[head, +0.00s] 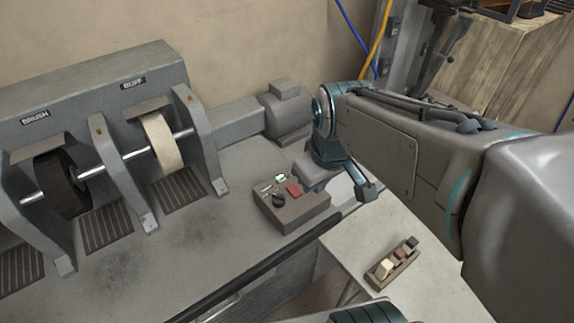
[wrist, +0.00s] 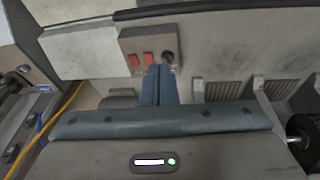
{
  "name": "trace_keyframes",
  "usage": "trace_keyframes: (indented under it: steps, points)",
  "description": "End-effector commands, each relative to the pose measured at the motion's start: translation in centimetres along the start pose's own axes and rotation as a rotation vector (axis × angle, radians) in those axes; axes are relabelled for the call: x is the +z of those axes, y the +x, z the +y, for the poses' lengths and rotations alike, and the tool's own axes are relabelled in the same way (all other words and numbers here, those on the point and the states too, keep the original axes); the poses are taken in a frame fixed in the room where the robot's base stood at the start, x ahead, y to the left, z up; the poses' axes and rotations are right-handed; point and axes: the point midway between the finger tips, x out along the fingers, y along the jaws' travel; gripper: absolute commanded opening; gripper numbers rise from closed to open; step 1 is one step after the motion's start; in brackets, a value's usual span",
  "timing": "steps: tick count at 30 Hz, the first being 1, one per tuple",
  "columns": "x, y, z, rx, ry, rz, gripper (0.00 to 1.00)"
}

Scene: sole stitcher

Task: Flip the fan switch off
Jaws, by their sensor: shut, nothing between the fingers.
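The grey control box (head: 294,212) stands on the machine bench. Its top carries a red rocker switch (head: 294,190), a small green-and-white part (head: 280,178), a black knob (head: 278,199) and a small light lever. In the wrist view, the box (wrist: 138,42) shows two red rockers (wrist: 140,60) and the knob (wrist: 168,56). I cannot read which control is the fan switch. My gripper (wrist: 158,70) is shut and empty, its blue fingertips at the box's near edge in that view.
The buffing machine (head: 120,95), with brush and buff wheels, stands left of the box. A grey motor (head: 286,115) sits behind it. A side table (head: 400,238) at lower right holds a small tray (head: 392,264) with blocks. Bare bench lies left of the box.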

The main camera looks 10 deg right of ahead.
Motion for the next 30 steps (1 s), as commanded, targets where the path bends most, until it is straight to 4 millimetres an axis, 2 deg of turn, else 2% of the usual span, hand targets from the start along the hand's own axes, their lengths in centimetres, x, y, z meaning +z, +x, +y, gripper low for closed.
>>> trace_keyframes:
  steps: [11,21,30]
  points:
    - [-6.2,4.0,2.5,-0.051,-0.608,-0.045,0.0]
    - [-11.3,9.0,4.6,-0.121,-1.153,-0.048,0.0]
    - [-14.2,13.1,5.9,-0.175,-1.517,-0.026,0.0]
